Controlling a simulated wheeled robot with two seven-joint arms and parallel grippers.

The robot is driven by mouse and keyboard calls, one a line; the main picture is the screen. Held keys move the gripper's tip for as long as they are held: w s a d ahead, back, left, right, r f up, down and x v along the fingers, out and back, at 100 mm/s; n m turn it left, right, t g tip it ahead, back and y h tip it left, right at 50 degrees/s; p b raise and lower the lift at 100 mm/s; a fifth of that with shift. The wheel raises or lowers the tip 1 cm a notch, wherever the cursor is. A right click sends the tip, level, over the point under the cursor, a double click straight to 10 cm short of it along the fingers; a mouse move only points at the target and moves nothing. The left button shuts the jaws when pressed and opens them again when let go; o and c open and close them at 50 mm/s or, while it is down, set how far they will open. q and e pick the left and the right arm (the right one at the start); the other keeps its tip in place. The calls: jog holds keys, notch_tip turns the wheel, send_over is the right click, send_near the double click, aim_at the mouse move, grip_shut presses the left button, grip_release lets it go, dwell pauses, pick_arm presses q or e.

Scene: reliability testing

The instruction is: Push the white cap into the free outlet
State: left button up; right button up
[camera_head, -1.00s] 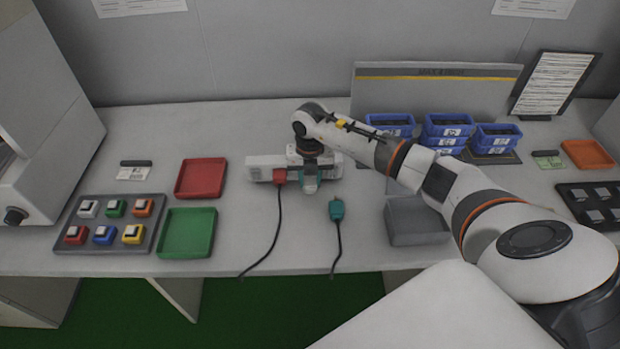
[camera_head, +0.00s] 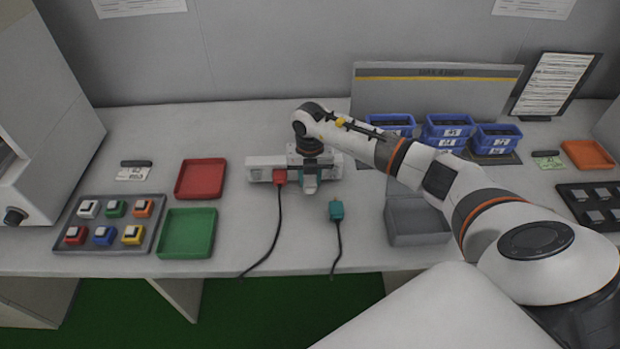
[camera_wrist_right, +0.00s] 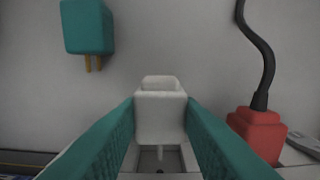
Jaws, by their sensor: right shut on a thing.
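My right gripper (camera_head: 310,184) is over the white power strip (camera_head: 262,162) on the bench, right of the red plug (camera_head: 280,177). In the right wrist view, the teal fingers of my right gripper (camera_wrist_right: 160,122) are shut on the white cap (camera_wrist_right: 160,112). A pale socket face of the power strip (camera_wrist_right: 160,164) shows just below the cap. I cannot tell whether the cap touches it. The red plug (camera_wrist_right: 256,130) sits beside the right finger in that view. My left gripper is not in view.
A loose teal plug (camera_head: 336,211) lies on the bench in front of the strip, its cable running to the front edge. A grey box (camera_head: 420,238) stands to the right. Red (camera_head: 200,179) and green (camera_head: 187,234) trays lie left. Blue bins (camera_head: 447,127) stand behind the arm.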

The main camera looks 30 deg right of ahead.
jog(key=shift+w+d+b, duration=0.45)
jog(key=shift+w+b, duration=0.05)
jog(key=shift+w, duration=0.2)
jog(key=shift+w+d+b, duration=0.4)
jog(key=shift+w+b, duration=0.1)
jog(key=shift+w, duration=0.15)
dwell(2.9)
jog(key=o, duration=1.1)
jog(key=shift+c, duration=0.2)
jog(key=shift+r, duration=0.1)
notch_tip(320, 180, up, 12)
jog(key=b, duration=0.1)
